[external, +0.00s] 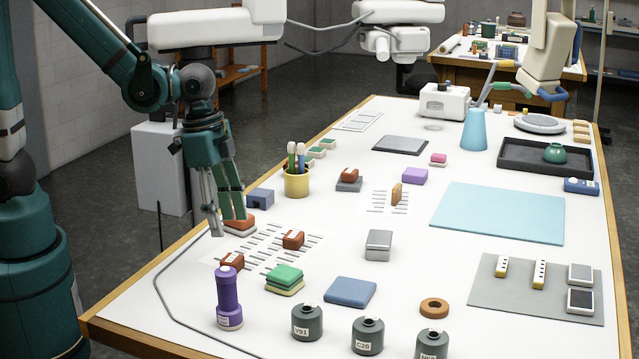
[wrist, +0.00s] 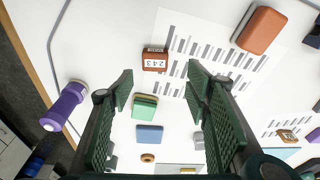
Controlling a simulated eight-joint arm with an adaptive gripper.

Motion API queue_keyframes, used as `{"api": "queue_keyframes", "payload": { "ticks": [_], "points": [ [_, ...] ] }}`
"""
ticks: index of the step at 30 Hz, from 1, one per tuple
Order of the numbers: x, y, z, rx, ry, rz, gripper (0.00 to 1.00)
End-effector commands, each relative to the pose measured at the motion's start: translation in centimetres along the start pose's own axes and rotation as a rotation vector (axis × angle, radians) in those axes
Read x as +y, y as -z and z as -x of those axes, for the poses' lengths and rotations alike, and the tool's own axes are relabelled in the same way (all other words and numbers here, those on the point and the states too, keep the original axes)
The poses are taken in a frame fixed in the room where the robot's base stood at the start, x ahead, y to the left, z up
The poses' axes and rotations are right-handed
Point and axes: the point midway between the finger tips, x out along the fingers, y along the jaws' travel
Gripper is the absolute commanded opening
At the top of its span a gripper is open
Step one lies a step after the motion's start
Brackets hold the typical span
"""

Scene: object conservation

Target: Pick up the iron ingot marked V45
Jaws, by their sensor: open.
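My gripper (external: 227,222) is open and empty, pointing down above the left part of the table; its spread fingers also show in the wrist view (wrist: 160,82). Several rust-brown ingots lie on the table. A labelled ingot (wrist: 155,60) shows above the finger gap, its label looking like "243"; outside it is the near-left ingot (external: 232,262). A larger-looking ingot (wrist: 260,30) is at upper right. Outside, one ingot (external: 240,221) is close behind the fingers and another (external: 293,239) lies on the lined sheet. I cannot read V45 on any ingot.
A yellow cup (external: 296,184) with brushes is behind. Dark weights (external: 307,322) line the front. A cable curves along the left edge.

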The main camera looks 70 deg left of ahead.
Motion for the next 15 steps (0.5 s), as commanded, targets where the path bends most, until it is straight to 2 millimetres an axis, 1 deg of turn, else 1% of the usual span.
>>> {"api": "queue_keyframes", "payload": {
  "ticks": [5, 15],
  "points": [
    [0.65, 0.39, -0.64, -0.016, -0.011, -0.028, 0.48],
    [0.73, 0.40, -0.78, -0.019, -0.012, -0.031, 0.48]
  ]
}}
